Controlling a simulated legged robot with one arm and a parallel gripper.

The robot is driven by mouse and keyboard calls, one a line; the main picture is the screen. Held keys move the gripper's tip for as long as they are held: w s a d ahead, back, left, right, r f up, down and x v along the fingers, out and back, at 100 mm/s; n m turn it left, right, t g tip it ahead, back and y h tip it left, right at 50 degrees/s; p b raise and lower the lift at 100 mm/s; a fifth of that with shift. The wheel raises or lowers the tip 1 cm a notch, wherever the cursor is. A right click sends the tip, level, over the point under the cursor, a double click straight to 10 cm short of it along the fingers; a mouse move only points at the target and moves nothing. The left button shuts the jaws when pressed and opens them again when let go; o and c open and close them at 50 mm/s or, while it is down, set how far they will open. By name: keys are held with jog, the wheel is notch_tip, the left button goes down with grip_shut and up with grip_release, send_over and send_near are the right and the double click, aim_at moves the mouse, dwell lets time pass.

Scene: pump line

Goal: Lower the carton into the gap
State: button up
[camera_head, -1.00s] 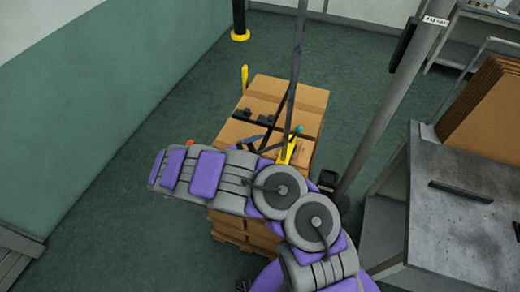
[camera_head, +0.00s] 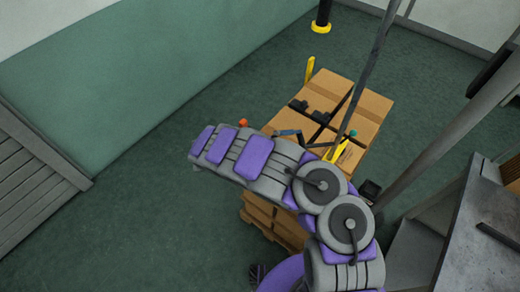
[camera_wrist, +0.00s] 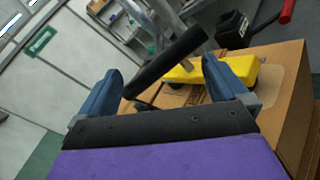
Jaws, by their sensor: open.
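My gripper (camera_wrist: 162,78) shows in the wrist view with its two blue fingers apart. No carton is between them. A dark bar and a yellow part (camera_wrist: 205,70) lie beyond the fingers, with a brown carton (camera_wrist: 285,75) at the right. In the head view, brown cartons (camera_head: 372,105) stand stacked on a pallet (camera_head: 262,218). Dark lines cross between the top cartons, but I cannot tell whether a gap opens there. My purple and grey arm hides the near left part of the stack.
A sloping grey pole (camera_head: 430,160) and a dark metal table (camera_head: 490,235) stand right of the stack. A yellow-based post (camera_head: 321,25) is behind it. Slatted boards (camera_head: 30,185) lie at the left. Green floor (camera_head: 150,215) is clear between boards and stack.

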jog(key=s+a, duration=0.2)
jog(key=a, duration=1)
jog(key=shift+f, duration=0.15)
jog(key=shift+a, duration=0.1)
dwell(0.5)
jog(key=s+d+r+m+g+y, duration=0.3)
jog(key=s+d+r+m+g, duration=0.1)
jog(key=d+r, duration=0.55)
jog(key=s+d+r+m+g+y, duration=0.4)
jog(key=s+d+r, duration=0.1)
jog(key=d+r, duration=0.45)
jog(key=s+d+r+m+y, duration=0.25)
jog(key=s+y, duration=0.25)
jog(key=s, duration=0.6)
jog(key=s+a+m+t+y, duration=0.2)
jog(key=s+a+y, duration=0.3)
jog(key=s, duration=0.6)
jog(key=shift+s+f+t+y, duration=0.25)
jog(key=shift+t+y, duration=0.15)
jog(key=shift+t, duration=0.3)
